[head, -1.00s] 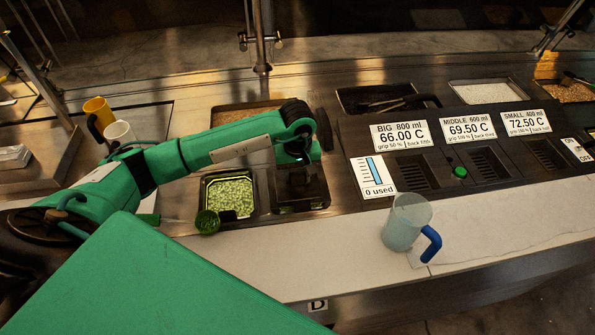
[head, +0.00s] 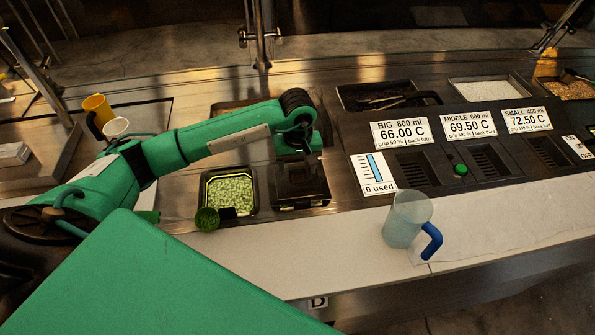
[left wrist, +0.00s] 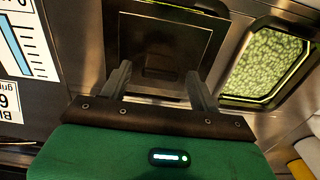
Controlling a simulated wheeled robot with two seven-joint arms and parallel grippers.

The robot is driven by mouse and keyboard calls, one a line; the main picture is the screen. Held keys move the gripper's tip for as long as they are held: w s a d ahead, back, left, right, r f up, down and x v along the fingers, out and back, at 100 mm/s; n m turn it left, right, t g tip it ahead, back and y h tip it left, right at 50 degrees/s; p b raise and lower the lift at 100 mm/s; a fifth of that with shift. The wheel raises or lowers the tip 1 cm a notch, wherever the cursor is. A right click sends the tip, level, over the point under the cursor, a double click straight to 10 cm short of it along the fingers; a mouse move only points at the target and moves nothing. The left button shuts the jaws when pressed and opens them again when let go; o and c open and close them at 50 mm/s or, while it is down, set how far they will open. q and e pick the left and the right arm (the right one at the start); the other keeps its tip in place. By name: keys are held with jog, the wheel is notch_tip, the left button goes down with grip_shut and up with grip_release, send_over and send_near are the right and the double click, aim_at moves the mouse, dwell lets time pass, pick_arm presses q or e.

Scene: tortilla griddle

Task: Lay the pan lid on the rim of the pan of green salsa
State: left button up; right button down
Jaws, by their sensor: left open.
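The pan of green salsa (head: 254,193) is set in the counter, with bright green chunky contents showing. It also shows at the right of the left wrist view (left wrist: 247,104). The dark square pan lid (head: 303,199) lies just right of it, apart from the salsa opening. In the left wrist view the lid (left wrist: 140,30) has a raised block at its middle. My left gripper (left wrist: 158,88) is open, its two fingers pointing toward the lid's near edge with nothing between them. In the head view the left gripper (head: 298,160) is over the lid, its fingertips hard to make out.
A green round cup or scoop (head: 207,218) sits at the salsa pan's front left corner. A clear pitcher with a blue handle (head: 404,225) stands on the white front ledge. A yellow cup (head: 98,106) and a white cup (head: 116,127) stand at the left.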

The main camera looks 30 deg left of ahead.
aim_at(298, 170)
pick_arm(q)
notch_tip(298, 170, up, 10)
jog(key=b, duration=0.2)
dwell(0.3)
